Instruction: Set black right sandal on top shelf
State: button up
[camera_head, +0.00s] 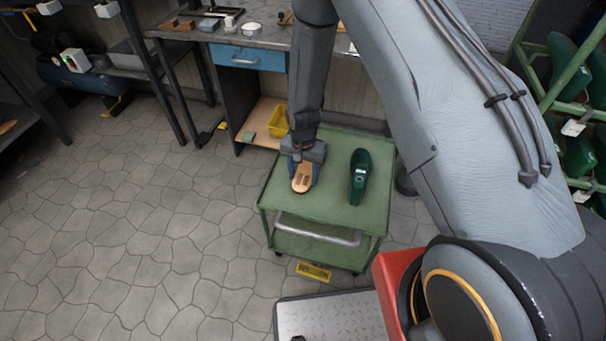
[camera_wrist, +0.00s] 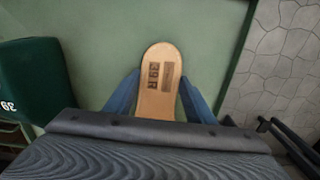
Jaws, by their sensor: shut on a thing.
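A tan sandal sole (camera_head: 302,180) shows at the left of the green cart's top. In the wrist view the sole (camera_wrist: 158,60) carries a dark "39 R" mark near its rounded end. No black strap shows. My gripper (camera_head: 303,158) points down over the cart and is shut on the sole. In the wrist view its blue fingers (camera_wrist: 160,88) press on both sides of it. The part of the sandal nearer my wrist is hidden. I cannot tell whether the sole touches the cart's top (camera_head: 330,210). Which shelf is the top shelf is not clear.
A dark green shoe last (camera_head: 360,176) stands on the cart right of the sole; it also shows in the wrist view (camera_wrist: 35,75). A green rack (camera_head: 550,100) with several lasts is at right. A workbench (camera_head: 265,40) stands behind. The left floor is clear.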

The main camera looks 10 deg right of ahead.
jog(key=o, duration=1.3)
jog(key=s+d+r, duration=0.1)
jog(key=d+r, duration=0.1)
jog(key=r, duration=0.8)
jog(key=s+d+r, duration=0.1)
jog(key=d+r, duration=0.2)
jog(key=r, duration=0.6)
jog(key=s+d+r+n, duration=0.1)
jog(key=s+d+r, duration=0.4)
jog(key=s, duration=0.5)
jog(key=s+d+r+n, duration=0.2)
jog(key=s+d+r, duration=0.4)
jog(key=s+r, duration=0.3)
jog(key=shift+s+d+r, duration=0.15)
jog(key=shift+s+r, duration=0.2)
jog(key=shift+r, duration=0.15)
